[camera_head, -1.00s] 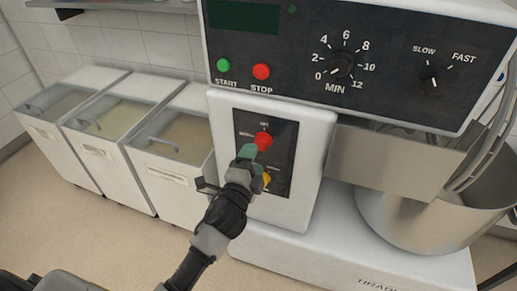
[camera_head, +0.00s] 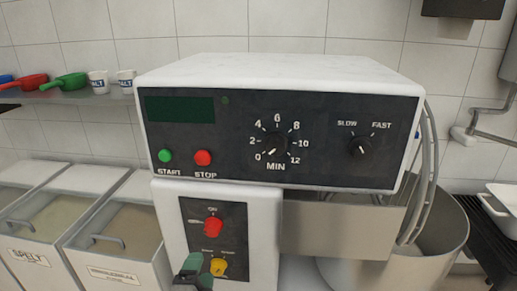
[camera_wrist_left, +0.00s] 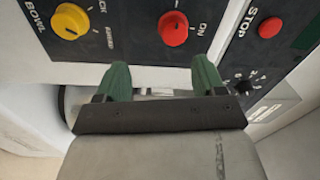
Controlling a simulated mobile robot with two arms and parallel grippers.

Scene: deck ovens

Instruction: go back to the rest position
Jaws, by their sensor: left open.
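My left gripper (camera_head: 192,270) shows at the bottom edge of the head view, in front of the mixer's lower control panel. Its two green fingertips (camera_wrist_left: 160,78) are apart with nothing between them in the left wrist view. The red knob (camera_head: 213,226) is above the gripper, uncovered, and also shows in the wrist view (camera_wrist_left: 174,28), just beyond the fingers. The yellow knob (camera_head: 218,266) is right beside the gripper in the head view. Most of my left arm is out of the picture. My right gripper is not in view.
The mixer's upper panel (camera_head: 330,125) has green start and red stop (camera_head: 203,158) buttons and two dials. The steel bowl (camera_head: 440,235) is at right. Ingredient bins (camera_head: 120,245) stand at left, below a shelf (camera_head: 60,97) with scoops and salt cups.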

